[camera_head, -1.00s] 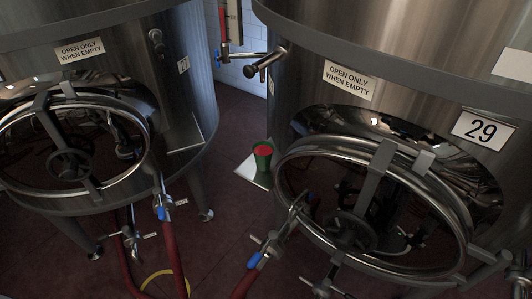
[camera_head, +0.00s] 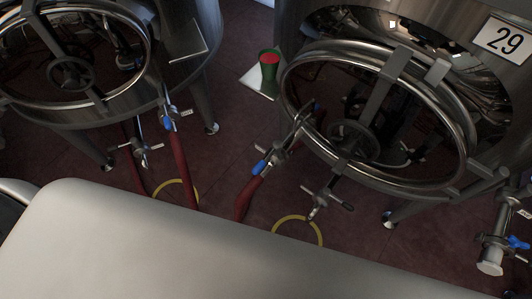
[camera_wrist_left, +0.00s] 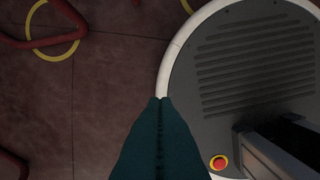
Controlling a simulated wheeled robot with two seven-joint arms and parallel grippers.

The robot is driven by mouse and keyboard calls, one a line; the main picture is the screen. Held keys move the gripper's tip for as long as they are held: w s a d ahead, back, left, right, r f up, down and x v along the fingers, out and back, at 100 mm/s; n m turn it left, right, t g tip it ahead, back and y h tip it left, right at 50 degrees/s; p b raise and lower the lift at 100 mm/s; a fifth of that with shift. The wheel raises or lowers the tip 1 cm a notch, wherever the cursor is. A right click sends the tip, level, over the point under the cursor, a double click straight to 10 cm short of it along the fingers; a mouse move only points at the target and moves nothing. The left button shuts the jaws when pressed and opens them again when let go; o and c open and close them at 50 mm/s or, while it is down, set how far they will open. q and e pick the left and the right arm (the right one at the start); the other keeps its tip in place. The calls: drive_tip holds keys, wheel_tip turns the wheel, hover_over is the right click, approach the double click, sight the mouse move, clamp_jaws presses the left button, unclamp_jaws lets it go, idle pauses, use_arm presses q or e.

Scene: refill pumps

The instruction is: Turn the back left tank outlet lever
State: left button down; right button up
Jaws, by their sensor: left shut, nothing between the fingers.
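The left tank (camera_head: 190,80) stands at the upper left in the head view. An outlet valve with a blue lever (camera_head: 168,120) sits below its front edge, with a red hose (camera_head: 178,160) hanging from it. Another metal valve with a cross handle (camera_head: 140,151) is lower and to the left. I cannot tell which one is the named outlet. My left gripper (camera_wrist_left: 162,99) shows only in the left wrist view, its teal fingers shut and empty above the floor, beside my round base. It is apart from any lever. My right gripper is not in view.
Tank 29 (camera_head: 455,18) stands at the right, with a blue-levered valve (camera_head: 261,167) on a red hose. Another blue-levered valve (camera_head: 517,243) is at far right. A red and green container (camera_head: 269,70) stands between the tanks. Yellow rings (camera_head: 298,220) mark the dark red floor.

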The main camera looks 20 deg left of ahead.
sight(260, 164)
use_arm(q)
drive_tip(key=c, duration=2.2)
unclamp_jaws()
